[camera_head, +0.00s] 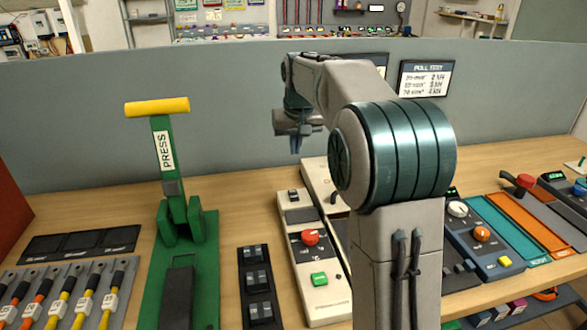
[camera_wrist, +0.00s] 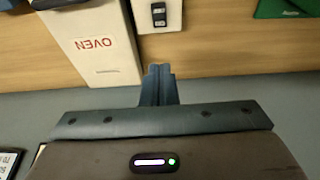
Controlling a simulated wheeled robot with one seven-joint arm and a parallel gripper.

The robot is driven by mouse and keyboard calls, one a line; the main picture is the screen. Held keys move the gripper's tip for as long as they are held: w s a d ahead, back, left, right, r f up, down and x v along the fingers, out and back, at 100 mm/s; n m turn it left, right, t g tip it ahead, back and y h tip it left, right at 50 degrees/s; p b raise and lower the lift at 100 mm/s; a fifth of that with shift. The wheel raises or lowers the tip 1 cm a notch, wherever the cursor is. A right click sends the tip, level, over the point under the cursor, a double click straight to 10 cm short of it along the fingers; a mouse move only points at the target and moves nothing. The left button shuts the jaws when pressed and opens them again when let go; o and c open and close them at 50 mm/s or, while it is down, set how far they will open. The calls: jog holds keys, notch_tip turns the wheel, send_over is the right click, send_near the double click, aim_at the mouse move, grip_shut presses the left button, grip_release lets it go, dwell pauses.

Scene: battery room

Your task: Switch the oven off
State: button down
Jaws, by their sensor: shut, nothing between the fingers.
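The oven panel (camera_wrist: 92,48) is a pale box marked "OVEN" in red, upside down at the upper left of the wrist view. In the head view the pale panel right of the centre one, which appears to be the oven panel (camera_head: 316,173), is mostly hidden behind my arm. A small dark part shows on it, but its switch state cannot be told. My gripper (camera_head: 296,148) is shut and empty, raised near the grey partition behind the panels. Its closed fingers (camera_wrist: 160,82) point toward the bench, apart from the panel.
A pale panel (camera_head: 320,297) with a red knob and green button stands left of the oven panel. A green press (camera_head: 207,260) with a yellow handle stands farther left. Blue and orange panels (camera_head: 525,228) lie right. The grey partition (camera_head: 230,100) closes the bench's back.

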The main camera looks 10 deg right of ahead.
send_near(293, 191)
jog(key=x, duration=0.2)
jog(key=w+x, duration=0.1)
jog(key=x, duration=0.2)
jog(key=shift+w+d+f, duration=0.1)
jog(key=shift+w, duration=0.15)
jog(key=shift+f, duration=0.65)
jog(key=shift+w+g+p, duration=0.1)
jog(key=shift+g+p, duration=0.2)
jog(key=shift+p, duration=0.4)
jog(key=shift+f, duration=0.2)
jog(key=shift+s+r, duration=0.1)
jog(key=shift+s, duration=0.1)
jog(key=shift+s+r+b, duration=0.2)
jog(key=shift+s+b, duration=0.2)
jog(key=shift+s, duration=0.2)
